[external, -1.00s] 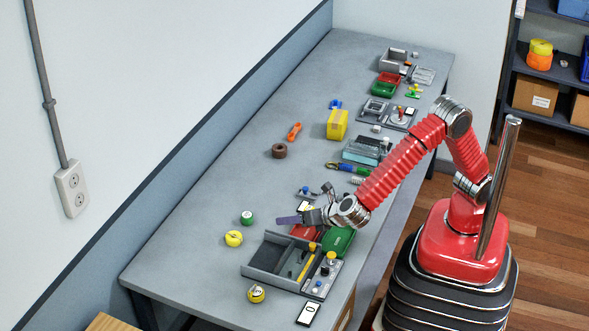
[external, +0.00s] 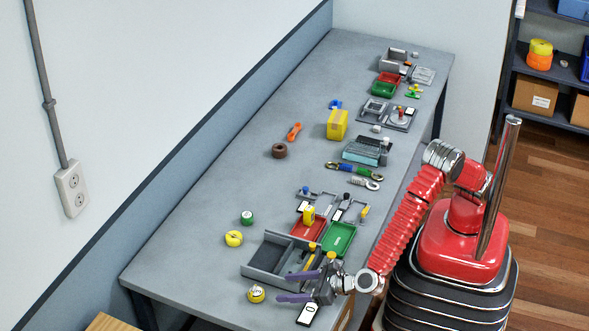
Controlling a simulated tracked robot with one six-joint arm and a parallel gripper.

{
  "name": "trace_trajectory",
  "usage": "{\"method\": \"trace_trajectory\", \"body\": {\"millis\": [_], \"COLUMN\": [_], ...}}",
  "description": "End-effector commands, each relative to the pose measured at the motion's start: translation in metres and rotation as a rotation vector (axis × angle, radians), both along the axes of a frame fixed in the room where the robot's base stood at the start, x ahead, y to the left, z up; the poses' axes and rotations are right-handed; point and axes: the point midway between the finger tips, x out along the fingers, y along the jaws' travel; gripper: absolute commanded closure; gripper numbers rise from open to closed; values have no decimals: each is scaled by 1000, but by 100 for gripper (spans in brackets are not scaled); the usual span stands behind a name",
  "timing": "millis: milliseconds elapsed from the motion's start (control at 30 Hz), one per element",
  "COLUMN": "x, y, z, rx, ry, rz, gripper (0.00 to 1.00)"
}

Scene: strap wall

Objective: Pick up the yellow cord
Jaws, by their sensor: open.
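A small yellow coil (external: 233,238), which looks like the yellow cord, lies on the bench left of the grey divided tray (external: 262,272). A second round yellow thing with a dark mark (external: 256,294) lies in front of the tray; I cannot tell what it is. My gripper (external: 297,287) is over the front right of the tray, its two purple fingers spread and pointing left. Nothing shows between them. The fingertips are to the right of the marked yellow thing and well away from the coil. My gripper hides part of the tray's right end.
A green roll (external: 247,218) lies just behind the coil. Red (external: 308,228) and green (external: 338,239) trays stand behind the grey tray, with a small yellow block on the red one. A white card (external: 309,314) lies at the front edge. The bench's left side is mostly clear.

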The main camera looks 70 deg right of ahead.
Motion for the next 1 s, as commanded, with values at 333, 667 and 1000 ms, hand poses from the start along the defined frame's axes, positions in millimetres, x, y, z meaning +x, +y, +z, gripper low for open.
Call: {"method": "trace_trajectory", "body": {"millis": [333,667,1000], "x": [41,74,75], "y": [4,8,8], "z": [-17,-31,-32], "rx": [0,0,0], "ry": [1,1,1], "rz": [-2,-1,-1], "gripper": [39,39,39]}}
